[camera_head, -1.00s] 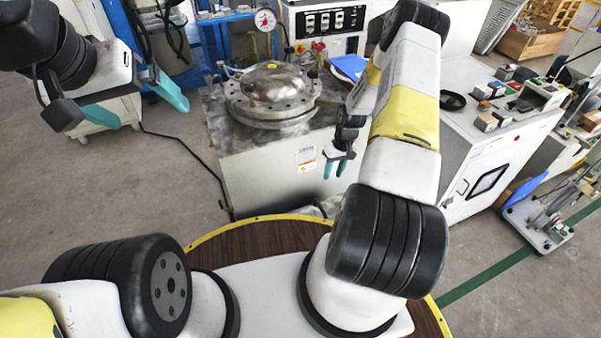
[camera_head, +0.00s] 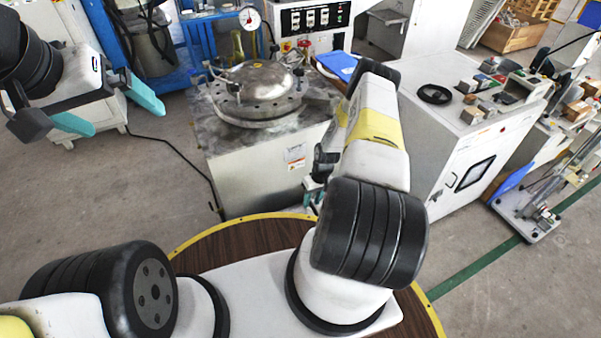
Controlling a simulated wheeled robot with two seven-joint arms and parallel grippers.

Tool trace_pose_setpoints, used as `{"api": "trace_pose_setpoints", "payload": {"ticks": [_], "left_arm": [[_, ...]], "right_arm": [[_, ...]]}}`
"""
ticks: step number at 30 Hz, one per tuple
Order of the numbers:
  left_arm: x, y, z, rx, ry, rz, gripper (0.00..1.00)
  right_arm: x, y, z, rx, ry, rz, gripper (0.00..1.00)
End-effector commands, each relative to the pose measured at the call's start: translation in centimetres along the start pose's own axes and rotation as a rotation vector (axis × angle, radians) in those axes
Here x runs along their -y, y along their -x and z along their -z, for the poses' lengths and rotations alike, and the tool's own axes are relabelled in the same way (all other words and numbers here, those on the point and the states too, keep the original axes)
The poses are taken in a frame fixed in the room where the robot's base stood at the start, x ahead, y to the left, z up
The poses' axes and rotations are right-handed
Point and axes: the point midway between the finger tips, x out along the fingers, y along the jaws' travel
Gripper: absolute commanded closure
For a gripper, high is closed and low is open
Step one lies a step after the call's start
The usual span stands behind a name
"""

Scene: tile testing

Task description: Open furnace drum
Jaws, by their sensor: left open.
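The furnace drum (camera_head: 256,110) is a round metal vessel set in the top of a grey cabinet. Its domed lid (camera_head: 262,78) lies on a bolted flange ring and looks closed. My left gripper (camera_head: 126,123) is open and empty, with its teal fingers spread, to the left of the drum and apart from it. My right gripper (camera_head: 311,190) hangs low in front of the cabinet's right side, below the drum top. It is mostly hidden by my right arm, and only a bit of teal shows.
A pressure gauge (camera_head: 250,17) stands behind the drum. A blue folder (camera_head: 338,64) lies behind right. A white machine (camera_head: 470,140) with small boxes on top stands to the right.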

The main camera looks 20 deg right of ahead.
Motion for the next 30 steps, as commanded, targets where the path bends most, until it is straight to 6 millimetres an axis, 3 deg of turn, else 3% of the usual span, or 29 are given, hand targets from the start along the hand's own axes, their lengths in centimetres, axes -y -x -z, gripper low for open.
{"api": "trace_pose_setpoints", "payload": {"ticks": [5, 11, 30], "left_arm": [[0.00, 0.00, 0.00, 0.000, 0.000, 0.000, 0.00], [0.00, 0.00, 0.00, 0.000, 0.000, 0.000, 0.00], [0.00, 0.00, 0.00, 0.000, 0.000, 0.000, 0.00]], "right_arm": [[-0.01, -0.01, 0.01, 0.000, 0.000, 0.000, 0.64], [-0.01, 0.01, 0.00, 0.000, 0.000, 0.000, 0.99], [-0.03, 0.04, -0.01, 0.001, 0.000, 0.000, 1.00]]}}
